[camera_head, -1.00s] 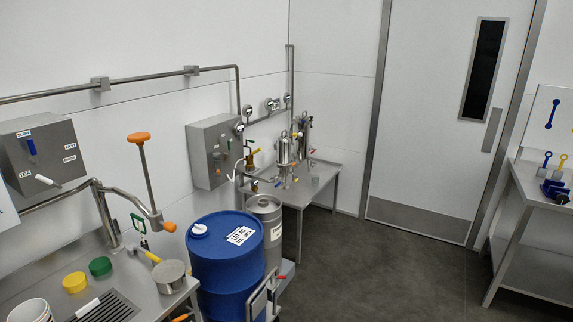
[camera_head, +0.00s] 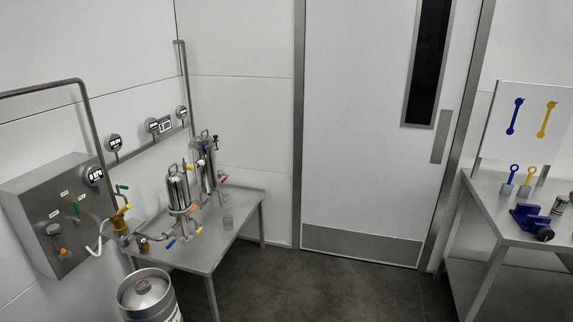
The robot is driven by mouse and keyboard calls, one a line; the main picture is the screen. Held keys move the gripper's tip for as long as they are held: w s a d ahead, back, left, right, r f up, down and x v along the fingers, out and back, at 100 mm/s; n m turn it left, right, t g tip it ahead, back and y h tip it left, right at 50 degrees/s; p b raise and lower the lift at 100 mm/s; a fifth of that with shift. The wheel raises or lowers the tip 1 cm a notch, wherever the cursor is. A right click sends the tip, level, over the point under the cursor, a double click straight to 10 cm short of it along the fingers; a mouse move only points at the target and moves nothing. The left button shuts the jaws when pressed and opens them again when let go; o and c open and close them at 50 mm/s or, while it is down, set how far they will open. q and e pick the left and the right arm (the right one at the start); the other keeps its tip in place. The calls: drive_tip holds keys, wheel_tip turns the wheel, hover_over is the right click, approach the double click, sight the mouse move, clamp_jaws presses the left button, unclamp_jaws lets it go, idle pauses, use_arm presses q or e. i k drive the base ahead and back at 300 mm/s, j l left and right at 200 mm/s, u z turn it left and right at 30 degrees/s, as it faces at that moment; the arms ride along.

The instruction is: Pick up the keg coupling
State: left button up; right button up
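A brass fitting with a green-tipped handle and a yellow part (camera_head: 121,222) is at the left, beside the grey control box. It looks like the keg coupling, but it is too small to be sure. A pale hose curves down by it. A smaller brass piece (camera_head: 144,244) is just below it, near the table's left end. The steel keg (camera_head: 147,294) stands upright in front of the table, cut off by the bottom edge. Neither of my grippers shows in the head view.
The grey control box (camera_head: 52,215) is on the left wall. A bench (camera_head: 490,205) with a blue vise (camera_head: 530,218) is at right. The floor before the closed door (camera_head: 360,130) is clear.

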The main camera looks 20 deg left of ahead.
sight(118, 221)
drive_tip(key=i+u, duration=0.15)
drive_tip(key=i, duration=0.4)
drive_tip(key=i+u, duration=0.15)
drive_tip(key=i, duration=0.4)
drive_tip(key=i+u, duration=0.2)
drive_tip(key=i, duration=0.4)
drive_tip(key=i+l+u, duration=0.15)
drive_tip(key=i, duration=0.35)
drive_tip(key=l, duration=0.1)
